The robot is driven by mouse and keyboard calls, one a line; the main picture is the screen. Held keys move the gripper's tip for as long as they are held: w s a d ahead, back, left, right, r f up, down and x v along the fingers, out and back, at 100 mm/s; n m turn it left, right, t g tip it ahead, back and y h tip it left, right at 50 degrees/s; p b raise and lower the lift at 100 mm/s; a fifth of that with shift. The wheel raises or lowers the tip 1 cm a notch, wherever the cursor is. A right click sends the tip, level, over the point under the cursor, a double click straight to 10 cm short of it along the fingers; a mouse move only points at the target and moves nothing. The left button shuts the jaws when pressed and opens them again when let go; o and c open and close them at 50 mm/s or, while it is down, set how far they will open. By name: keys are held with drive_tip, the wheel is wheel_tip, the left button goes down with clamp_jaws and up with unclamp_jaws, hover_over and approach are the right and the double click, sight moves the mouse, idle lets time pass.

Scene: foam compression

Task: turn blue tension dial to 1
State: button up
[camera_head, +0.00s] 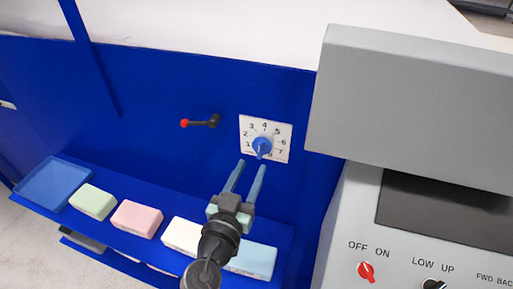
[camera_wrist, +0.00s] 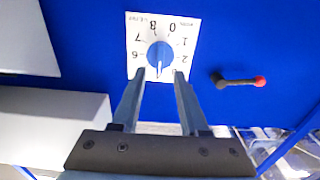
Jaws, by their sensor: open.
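The blue tension dial (camera_head: 262,146) is a round knob on a white numbered plate (camera_head: 283,129), fixed to the blue panel. In the wrist view the dial (camera_wrist: 159,54) shows upside down, with the 0 and 8 at the top and the 1 and 2 at the right. My gripper (camera_head: 251,165) is open and empty, just in front of and below the dial in the head view. In the wrist view its fingertips (camera_wrist: 160,73) straddle the dial's lower edge; contact cannot be told.
A red-tipped black lever (camera_head: 203,122) sticks out left of the dial. A grey machine housing (camera_head: 410,95) juts out at the right, above a control panel with a red switch (camera_head: 366,271). Coloured foam blocks (camera_head: 136,219) and a blue tray (camera_head: 52,184) lie on a shelf below.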

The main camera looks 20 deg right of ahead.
sight(259, 151)
drive_tip(key=shift+p+x, duration=0.65)
drive_tip(key=shift+x, duration=1.95)
clamp_jaws()
